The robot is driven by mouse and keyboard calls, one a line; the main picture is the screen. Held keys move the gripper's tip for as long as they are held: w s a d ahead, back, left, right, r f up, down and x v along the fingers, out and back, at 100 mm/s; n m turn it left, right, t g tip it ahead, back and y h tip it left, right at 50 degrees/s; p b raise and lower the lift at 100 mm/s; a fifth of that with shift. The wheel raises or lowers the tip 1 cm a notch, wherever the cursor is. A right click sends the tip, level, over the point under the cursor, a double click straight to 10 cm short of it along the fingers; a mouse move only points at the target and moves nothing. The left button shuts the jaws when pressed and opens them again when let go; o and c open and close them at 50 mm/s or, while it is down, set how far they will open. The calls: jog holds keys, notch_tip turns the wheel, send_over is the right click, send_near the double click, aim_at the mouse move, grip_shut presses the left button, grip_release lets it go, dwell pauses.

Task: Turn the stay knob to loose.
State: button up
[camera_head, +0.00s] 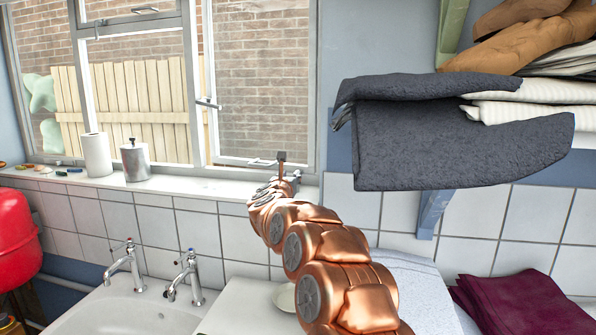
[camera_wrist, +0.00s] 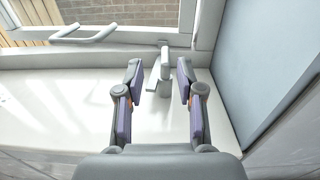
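In the wrist view, a small pale grey upright knob-like piece (camera_wrist: 164,62), which looks like the stay knob, stands at the foot of the window frame. A short flat bracket (camera_wrist: 158,86) is at its base. My gripper (camera_wrist: 158,75) is open, with one purple-padded finger on each side of the knob. The fingers appear apart from it, with a gap on both sides. In the head view, my gripper (camera_head: 281,160) is at the right end of the window sill, where the knob cannot be made out clearly. The knob's turned position cannot be told.
The white sill (camera_wrist: 60,105) is bare around my gripper. A wall (camera_wrist: 268,60) is close on the right. A window handle (camera_wrist: 85,34) is at upper left. In the head view, dark folded towels (camera_head: 450,135) overhang at right; a canister (camera_head: 135,160) stands at left.

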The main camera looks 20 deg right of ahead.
aim_at(297, 171)
jog(key=shift+w+d+m, duration=0.1)
jog(key=shift+d+m, duration=0.2)
jog(key=shift+d, duration=0.15)
jog(key=shift+w+d+r+p, duration=0.15)
jog(key=shift+w+d+p, duration=0.2)
jog(key=shift+w+p, duration=0.15)
jog(key=shift+p+x, duration=1.15)
jog(key=shift+x, duration=0.65)
jog(key=shift+w+d+p, duration=0.35)
jog(key=shift+w+p, duration=0.1)
jog(key=shift+w, duration=0.05)
jog(key=shift+w+d+p, duration=0.35)
jog(key=shift+w+p, duration=0.05)
jog(key=shift+w, duration=0.2)
grip_shut()
